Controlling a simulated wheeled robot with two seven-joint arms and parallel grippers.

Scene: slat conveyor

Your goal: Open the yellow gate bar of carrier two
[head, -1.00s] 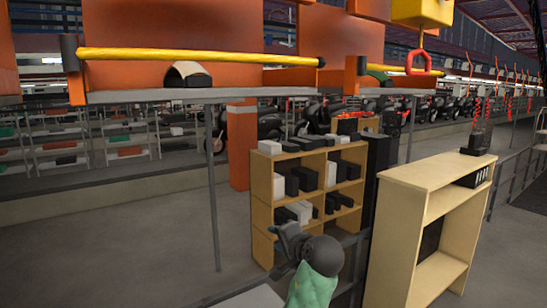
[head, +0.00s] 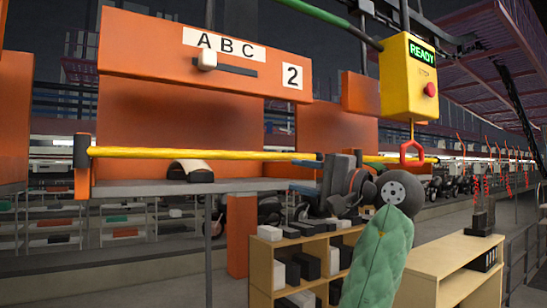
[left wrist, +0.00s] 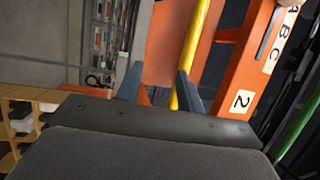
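Carrier two's orange header (head: 205,55) bears the letters A B C, a white slider knob (head: 207,60) under the A, and a 2. Below it the yellow gate bar (head: 200,154) lies level across the carrier's front, from a dark pivot at left to a dark end at right. My left gripper (head: 300,174) is at the bar's right end, its blue fingers pointing left. In the left wrist view the fingers (left wrist: 160,88) are apart, and the yellow bar (left wrist: 192,50) runs down between them, nearer the right finger. Contact cannot be told. My right gripper is out of view.
A grey shelf (head: 130,188) under the bar holds a black-and-white curved object (head: 190,171). A yellow READY box (head: 408,75) with a red button and a hanging red handle (head: 411,153) is right of the gripper. Wooden shelves (head: 262,265) stand below.

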